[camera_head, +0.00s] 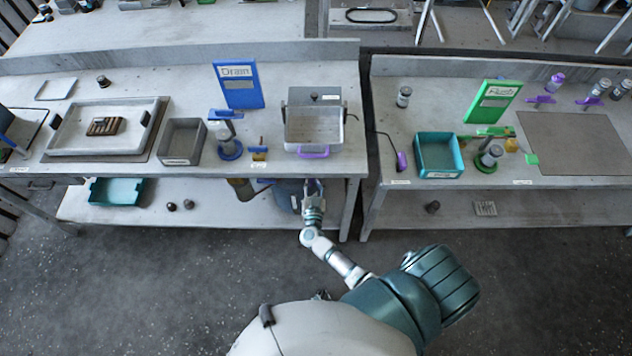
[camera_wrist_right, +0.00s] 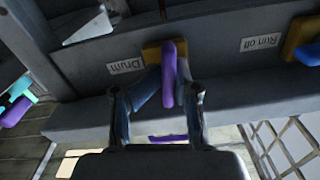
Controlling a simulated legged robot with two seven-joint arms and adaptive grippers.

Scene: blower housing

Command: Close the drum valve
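The drum valve's purple handle (camera_wrist_right: 170,75) stands out from a brass-coloured body beside the "Drum" label (camera_wrist_right: 126,66) in the right wrist view. My right gripper (camera_wrist_right: 168,85) has one fingertip on each side of this handle and looks shut on it, though the contact is partly hidden. In the head view my right gripper (camera_head: 313,190) is at the front edge of the left bench, below the grey box with a purple handle. The drum valve cannot be made out there. My left gripper is not in view.
Another valve with a blue handle (camera_wrist_right: 306,54) sits beside the "Run off" label in the wrist view. The grey box (camera_head: 314,128) and a blue "Drain" sign (camera_head: 238,85) stand on the left bench. A lower shelf (camera_head: 150,214) runs beneath it.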

